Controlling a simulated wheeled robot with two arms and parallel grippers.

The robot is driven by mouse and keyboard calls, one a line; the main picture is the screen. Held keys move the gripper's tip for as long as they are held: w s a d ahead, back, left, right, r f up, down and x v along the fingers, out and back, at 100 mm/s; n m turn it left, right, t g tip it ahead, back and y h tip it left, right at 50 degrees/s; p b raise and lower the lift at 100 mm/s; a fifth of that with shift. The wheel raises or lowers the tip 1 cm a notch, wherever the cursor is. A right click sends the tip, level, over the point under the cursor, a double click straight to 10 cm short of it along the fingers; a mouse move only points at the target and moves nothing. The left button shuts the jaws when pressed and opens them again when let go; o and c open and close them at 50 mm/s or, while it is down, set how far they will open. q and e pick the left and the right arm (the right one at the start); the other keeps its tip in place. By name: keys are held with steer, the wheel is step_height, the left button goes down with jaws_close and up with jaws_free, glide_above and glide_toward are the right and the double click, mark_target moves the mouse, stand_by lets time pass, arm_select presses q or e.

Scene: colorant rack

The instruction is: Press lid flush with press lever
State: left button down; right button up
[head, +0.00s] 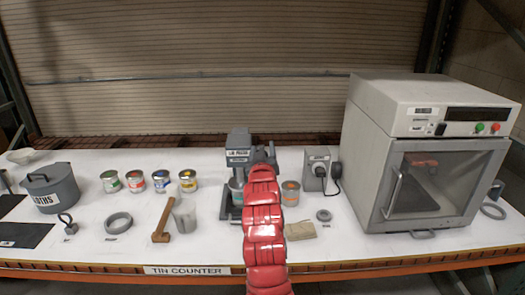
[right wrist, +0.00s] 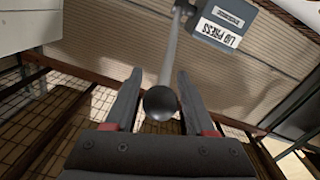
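The grey lid press (head: 238,142) stands at the middle of the counter, partly hidden by my red right arm. A tin (head: 236,186) shows inside it at its base; how its lid sits cannot be made out. In the right wrist view, the press head (right wrist: 222,25) carries a "LID PRESS" label. Its lever is a pale rod (right wrist: 172,55) ending in a black ball knob (right wrist: 160,103). My right gripper (right wrist: 157,92) is open, with one finger on each side of the knob and a visible gap at each. My left gripper is not in view.
Several coloured tins (head: 148,181) stand to the left, with a mallet (head: 164,220) in front. A tin (head: 290,193), a grey socket box (head: 318,170) and a large grey cabinet (head: 430,150) stand to the right. A tan cloth-like piece (head: 300,231) lies by my arm.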

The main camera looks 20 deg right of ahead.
jaws_close()
stand_by(1.1)
